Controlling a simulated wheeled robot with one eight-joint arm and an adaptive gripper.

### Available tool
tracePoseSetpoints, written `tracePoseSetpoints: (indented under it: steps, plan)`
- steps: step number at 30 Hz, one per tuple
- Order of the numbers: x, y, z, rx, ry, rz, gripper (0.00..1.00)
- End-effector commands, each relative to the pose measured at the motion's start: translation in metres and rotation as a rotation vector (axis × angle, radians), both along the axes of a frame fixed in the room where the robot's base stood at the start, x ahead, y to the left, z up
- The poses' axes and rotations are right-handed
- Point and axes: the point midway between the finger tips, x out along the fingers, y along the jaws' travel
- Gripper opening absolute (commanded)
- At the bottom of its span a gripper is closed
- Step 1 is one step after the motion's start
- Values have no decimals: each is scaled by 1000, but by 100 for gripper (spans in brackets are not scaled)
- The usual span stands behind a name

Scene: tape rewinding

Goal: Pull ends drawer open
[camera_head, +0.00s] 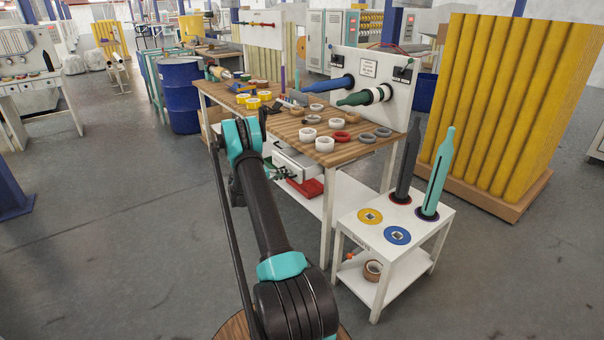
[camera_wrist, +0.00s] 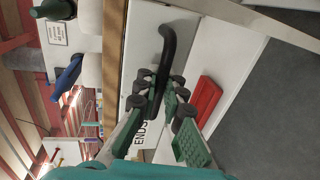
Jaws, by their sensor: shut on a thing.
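The ends drawer (camera_wrist: 143,28) is white with a black bar handle (camera_wrist: 179,38) and an "ENDS" label (camera_wrist: 141,134), partly hidden by my fingers. My gripper (camera_wrist: 163,88) is shut on the handle in the wrist view. In the head view the white drawer (camera_head: 303,163) sits under the wooden table top, and my gripper (camera_head: 284,173) is at its front, small and partly hidden by my arm. I cannot tell for sure how far out the drawer is.
The wooden table top (camera_head: 330,156) bears several tape rolls. A red bin (camera_head: 305,187) lies on the lower shelf, below the drawer. A white cart (camera_head: 392,250) with two upright spindles stands at the right.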

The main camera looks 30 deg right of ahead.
Motion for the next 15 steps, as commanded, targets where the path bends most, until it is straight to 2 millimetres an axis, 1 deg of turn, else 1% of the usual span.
tracePoseSetpoints:
  steps: [1, 6, 10, 15]
  plan:
    - [2, 17, 0, 0, -1, 4, 0]
    - [-1, 60, 0, 0, 0, 3, 0]
    - [-3, 84, 0, 1, 0, 3, 0]
    - [-5, 101, 0, 1, 0, 1, 0]
